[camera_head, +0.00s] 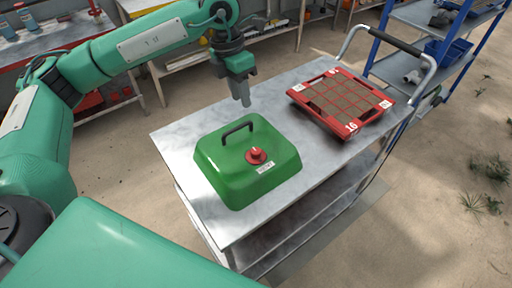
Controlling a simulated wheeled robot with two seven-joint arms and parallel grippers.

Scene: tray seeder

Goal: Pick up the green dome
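The green dome (220,177) sits on the near left part of a grey metal cart. It has a black handle on top, a red knob and a small white label on its front right. My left gripper (244,103) hangs pointing down above the far side of the dome, apart from the handle. Its fingers look close together, and I cannot tell whether a gap lies between them. Nothing shows in its grip. My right gripper is not in the picture.
A red tray (350,127) with a brown grid lies on the cart's far right. The metal cart (187,136) has bare top around the dome and a push handle (397,45) at the far end. A blue shelf (466,52) and workbenches stand behind.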

